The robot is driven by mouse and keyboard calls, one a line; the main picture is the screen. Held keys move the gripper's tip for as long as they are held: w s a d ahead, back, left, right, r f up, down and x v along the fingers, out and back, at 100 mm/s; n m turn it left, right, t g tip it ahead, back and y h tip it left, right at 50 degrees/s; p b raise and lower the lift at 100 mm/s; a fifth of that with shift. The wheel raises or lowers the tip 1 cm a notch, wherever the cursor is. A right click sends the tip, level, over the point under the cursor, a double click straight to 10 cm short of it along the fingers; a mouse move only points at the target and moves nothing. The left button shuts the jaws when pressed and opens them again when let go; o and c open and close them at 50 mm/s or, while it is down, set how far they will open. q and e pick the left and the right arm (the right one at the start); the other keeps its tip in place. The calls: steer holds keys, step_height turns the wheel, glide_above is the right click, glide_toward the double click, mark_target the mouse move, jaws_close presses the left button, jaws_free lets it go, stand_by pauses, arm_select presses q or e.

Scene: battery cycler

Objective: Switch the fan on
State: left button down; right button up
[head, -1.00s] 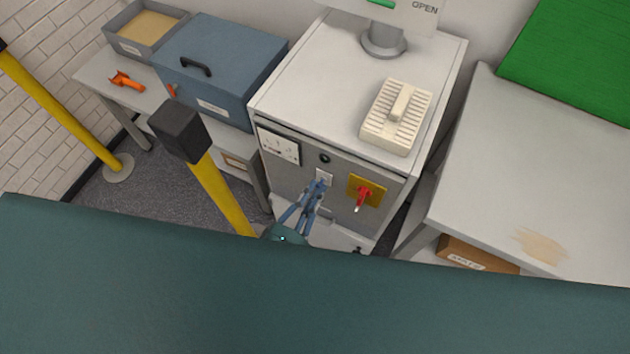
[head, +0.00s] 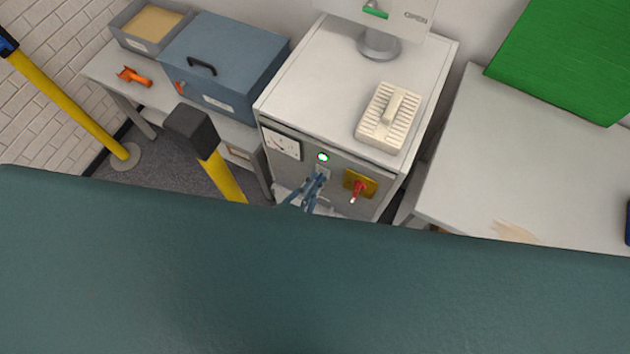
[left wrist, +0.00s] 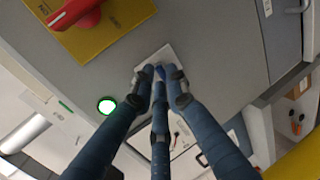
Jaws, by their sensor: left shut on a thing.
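The fan switch is a small pale plate (head: 321,169) on the grey front panel of the cabinet (head: 340,170), between a dial meter and a red rotary handle. The plate also shows in the left wrist view (left wrist: 152,64). My left gripper (head: 316,180) has its blue fingers closed together at the switch; they cover its lever. The fingers also show in the left wrist view (left wrist: 158,80). A round indicator lamp (head: 322,157) above the switch glows green; it also glows in the left wrist view (left wrist: 107,105). My right gripper is not in view.
The red handle (head: 357,188) on its yellow plate is close to the right of the switch. The meter (head: 281,142) is to the left. A yellow post with a black head (head: 193,131) stands left of the cabinet. A table (head: 520,160) stands at right.

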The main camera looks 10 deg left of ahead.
arm_select(q)
steer(key=c, duration=1.7)
jaws_free()
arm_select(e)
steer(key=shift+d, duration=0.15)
arm_select(q)
steer(key=shift+s, duration=0.1)
steer(key=v, duration=1.1)
steer(key=shift+s+a+r, duration=0.15)
steer(key=shift+s, duration=0.2)
